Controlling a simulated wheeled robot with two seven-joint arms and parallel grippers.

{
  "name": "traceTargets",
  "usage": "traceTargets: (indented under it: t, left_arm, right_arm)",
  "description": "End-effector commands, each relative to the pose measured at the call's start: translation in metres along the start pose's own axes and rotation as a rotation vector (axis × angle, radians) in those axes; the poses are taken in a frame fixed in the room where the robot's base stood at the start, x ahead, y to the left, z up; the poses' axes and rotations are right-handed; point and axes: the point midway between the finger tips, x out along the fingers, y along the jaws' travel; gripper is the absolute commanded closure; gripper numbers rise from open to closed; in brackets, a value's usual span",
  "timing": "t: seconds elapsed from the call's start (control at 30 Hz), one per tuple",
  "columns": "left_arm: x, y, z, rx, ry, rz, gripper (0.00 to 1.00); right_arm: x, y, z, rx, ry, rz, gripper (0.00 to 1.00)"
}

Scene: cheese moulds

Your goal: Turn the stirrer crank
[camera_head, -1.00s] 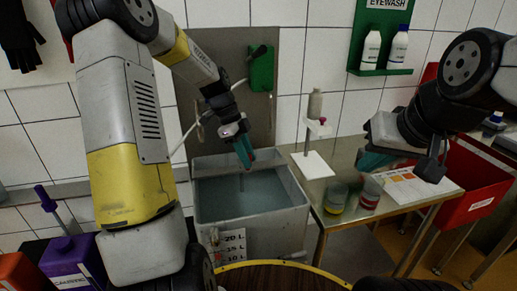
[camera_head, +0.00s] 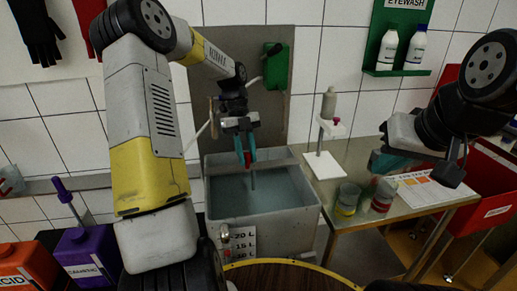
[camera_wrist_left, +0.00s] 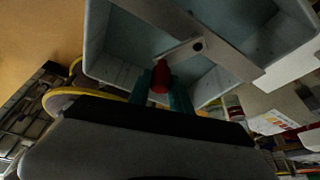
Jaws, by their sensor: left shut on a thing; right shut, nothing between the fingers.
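The grey vat (camera_head: 300,213) holds bluish liquid, with a bar (camera_head: 270,161) across its top. In the left wrist view the stirrer crank (camera_wrist_left: 179,50) runs from a pivot on the bar to a red knob (camera_wrist_left: 160,76). My left gripper (camera_head: 246,157) is over the vat; its teal fingers are shut on the red knob, as the left wrist view also shows (camera_wrist_left: 161,90). A thin stirrer shaft (camera_head: 253,180) goes down into the liquid. My right gripper (camera_head: 390,161) is shut and empty above the side table, apart from the vat.
A metal side table (camera_head: 420,205) right of the vat carries a white stand (camera_head: 323,165), two striped jars (camera_head: 346,200) and a printed sheet (camera_head: 425,190). Purple (camera_head: 87,255) and orange (camera_head: 25,268) containers stand at lower left. A red bin (camera_head: 485,195) is at far right.

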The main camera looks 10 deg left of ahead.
Motion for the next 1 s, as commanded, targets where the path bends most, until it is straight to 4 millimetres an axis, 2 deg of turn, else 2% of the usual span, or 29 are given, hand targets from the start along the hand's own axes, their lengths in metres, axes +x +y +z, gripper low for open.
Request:
traceTargets:
  t: [0.57, 0.6, 0.7, 1.0]
  left_arm:
    - [-0.0022, 0.0007, 0.0022, 0.027, -0.005, 0.009, 1.0]
    - [-0.0022, 0.0006, 0.0022, 0.027, -0.005, 0.008, 0.69]
    - [-0.0018, 0.0007, 0.0021, 0.027, -0.004, 0.009, 0.53]
    - [-0.0008, 0.0009, 0.0013, 0.023, -0.002, 0.009, 0.53]
  right_arm:
    - [0.0, 0.0, 0.0, 0.0, 0.0, 0.0, 1.0]
    - [0.0, 0.0, 0.0, 0.0, 0.0, 0.0, 1.0]
    - [0.0, 0.0, 0.0, 0.0, 0.0, 0.0, 1.0]
    - [0.0, 0.0, 0.0, 0.0, 0.0, 0.0, 1.0]
